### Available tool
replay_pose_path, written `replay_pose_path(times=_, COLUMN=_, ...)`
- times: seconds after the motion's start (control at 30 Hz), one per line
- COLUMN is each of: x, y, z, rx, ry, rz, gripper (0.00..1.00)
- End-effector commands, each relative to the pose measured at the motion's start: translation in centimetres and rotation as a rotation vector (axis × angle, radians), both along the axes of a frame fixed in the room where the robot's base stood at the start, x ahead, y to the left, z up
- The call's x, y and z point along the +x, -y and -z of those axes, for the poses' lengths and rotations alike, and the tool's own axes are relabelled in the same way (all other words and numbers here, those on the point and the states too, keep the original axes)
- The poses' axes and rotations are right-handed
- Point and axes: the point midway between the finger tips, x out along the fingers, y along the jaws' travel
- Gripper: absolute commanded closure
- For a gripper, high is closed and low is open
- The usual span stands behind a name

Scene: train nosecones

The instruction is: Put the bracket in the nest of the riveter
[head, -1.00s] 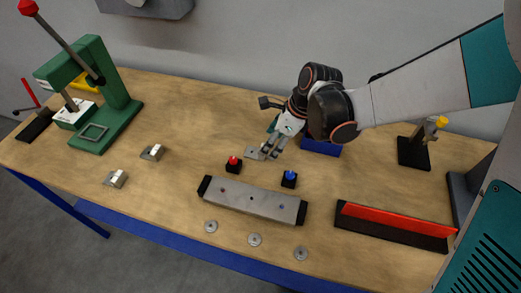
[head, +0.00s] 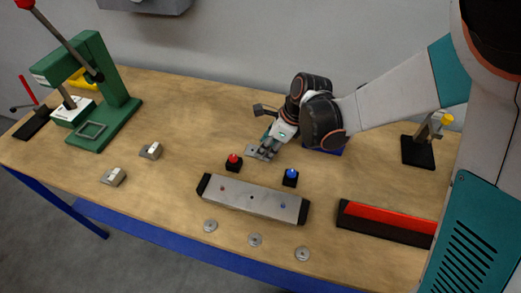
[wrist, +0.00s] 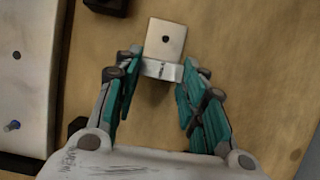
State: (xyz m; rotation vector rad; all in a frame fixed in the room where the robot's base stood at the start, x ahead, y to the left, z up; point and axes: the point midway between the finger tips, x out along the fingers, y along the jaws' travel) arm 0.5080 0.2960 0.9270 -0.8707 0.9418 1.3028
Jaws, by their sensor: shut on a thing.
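The bracket (wrist: 165,40) is a pale metal piece with a flat plate, a hole and an upturned flange. It also shows at the tip of my gripper in the head view (head: 252,150). My gripper (wrist: 161,72) is shut on its flange, with a finger on either side. The bracket is at or just above the tabletop; I cannot tell which. The green riveter (head: 112,80) stands at the far left of the head view, well away from my gripper. Its nest, a square frame (head: 92,130), lies empty on the riveter's base.
Two similar metal pieces (head: 114,176) (head: 151,150) lie between riveter and gripper. A blue bin (head: 325,149) is behind my wrist. The table (head: 190,115) right of the riveter is clear.

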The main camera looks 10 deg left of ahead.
Motion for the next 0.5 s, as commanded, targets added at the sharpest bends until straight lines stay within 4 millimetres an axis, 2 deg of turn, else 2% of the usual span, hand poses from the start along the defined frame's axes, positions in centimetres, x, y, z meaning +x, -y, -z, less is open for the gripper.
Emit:
replay_pose_path(times=0.27, x=0.0, y=0.0, z=-0.2, rx=0.0, ry=0.0, rz=0.0, gripper=0.9)
replay_pose_path(times=0.5, x=0.0, y=0.0, z=-2.3, rx=0.0, ry=0.0, rz=0.0, gripper=0.9)
